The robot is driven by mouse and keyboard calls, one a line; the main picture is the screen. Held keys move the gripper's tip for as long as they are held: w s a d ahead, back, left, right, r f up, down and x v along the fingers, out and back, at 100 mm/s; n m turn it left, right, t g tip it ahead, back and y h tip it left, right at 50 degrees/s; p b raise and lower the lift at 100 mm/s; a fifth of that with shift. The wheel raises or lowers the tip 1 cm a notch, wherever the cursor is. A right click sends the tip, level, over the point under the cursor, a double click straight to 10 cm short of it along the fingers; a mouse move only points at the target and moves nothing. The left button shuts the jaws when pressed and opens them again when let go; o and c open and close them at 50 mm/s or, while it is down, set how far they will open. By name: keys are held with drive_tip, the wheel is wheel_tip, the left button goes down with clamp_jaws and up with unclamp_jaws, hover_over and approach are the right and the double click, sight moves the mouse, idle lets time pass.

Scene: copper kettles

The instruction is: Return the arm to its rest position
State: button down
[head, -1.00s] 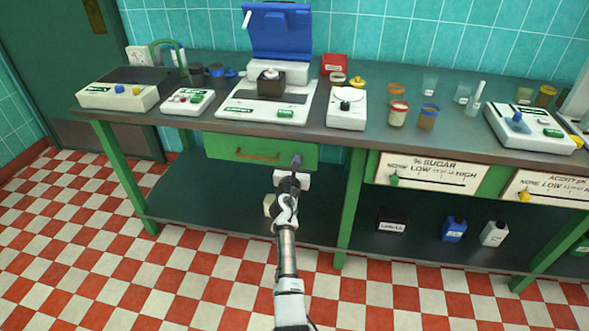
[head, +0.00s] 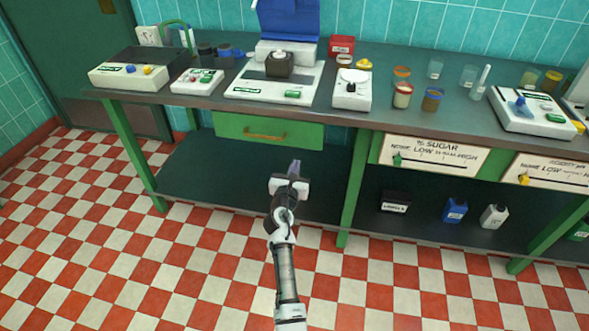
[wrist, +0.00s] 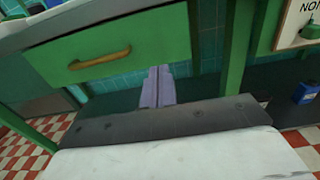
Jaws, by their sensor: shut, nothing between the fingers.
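My gripper (head: 294,168) is at the end of my arm, in front of the bench and below the green drawer (head: 268,131) in the head view. In the wrist view my gripper (wrist: 158,86) shows its two purple-grey fingers side by side, touching, with nothing between them. The drawer also shows in the wrist view (wrist: 105,50), with its brass handle, ahead and to the left of the fingers. My gripper is apart from the drawer and the bench. My arm reaches up from the bottom of the head view.
The bench top (head: 215,100) carries several instruments, jars and cups. A dark lower shelf (head: 220,180) holds a blue bottle (head: 455,211), a white bottle (head: 493,216) and a dark labelled box (head: 395,201). A green bench leg (head: 353,195) stands right of my gripper. The checkered floor in front is clear.

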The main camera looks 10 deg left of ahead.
drive_tip(key=shift+s, duration=0.45)
